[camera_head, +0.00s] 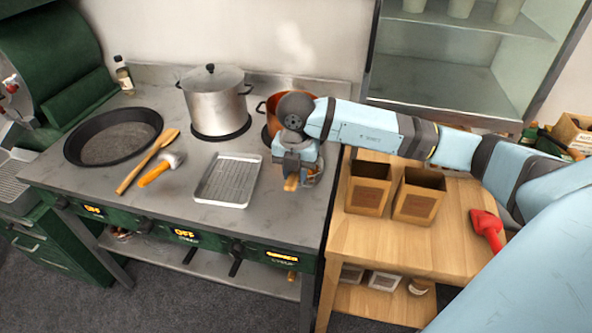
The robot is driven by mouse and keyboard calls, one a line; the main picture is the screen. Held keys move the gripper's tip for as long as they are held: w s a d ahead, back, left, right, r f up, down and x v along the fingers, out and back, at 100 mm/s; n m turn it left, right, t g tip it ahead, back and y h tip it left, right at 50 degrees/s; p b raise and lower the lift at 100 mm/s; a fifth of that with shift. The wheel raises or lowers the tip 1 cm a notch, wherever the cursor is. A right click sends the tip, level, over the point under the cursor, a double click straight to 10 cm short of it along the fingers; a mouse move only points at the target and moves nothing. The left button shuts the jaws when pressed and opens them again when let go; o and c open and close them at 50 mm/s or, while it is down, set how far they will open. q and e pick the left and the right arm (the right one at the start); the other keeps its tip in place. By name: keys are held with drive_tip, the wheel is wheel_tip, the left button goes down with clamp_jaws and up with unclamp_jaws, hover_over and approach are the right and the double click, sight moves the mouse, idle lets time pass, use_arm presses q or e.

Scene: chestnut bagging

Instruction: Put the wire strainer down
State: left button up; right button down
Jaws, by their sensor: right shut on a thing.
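My right gripper (292,169) reaches in from the right and is over the right end of the metal stove top, in front of the copper pot. It is shut on the wire strainer, whose wooden handle end (291,184) sticks out below the jaws. The rest of the strainer is mostly hidden by the gripper and wrist. I cannot tell whether it touches the counter. A shallow metal tray (228,181) lies flat and empty just left of the gripper. My left gripper is not in view.
The copper pot (268,106) is partly covered by my right arm. A lidded steel pot (214,100), dark round pan (113,137) and wooden spoon (148,160) are further left.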

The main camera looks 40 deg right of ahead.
drive_tip(key=c, duration=0.9)
unclamp_jaws()
drive_tip(key=shift+r, duration=0.35)
wheel_tip(320, 180, up, 12)
drive_tip(key=shift+f, duration=0.2)
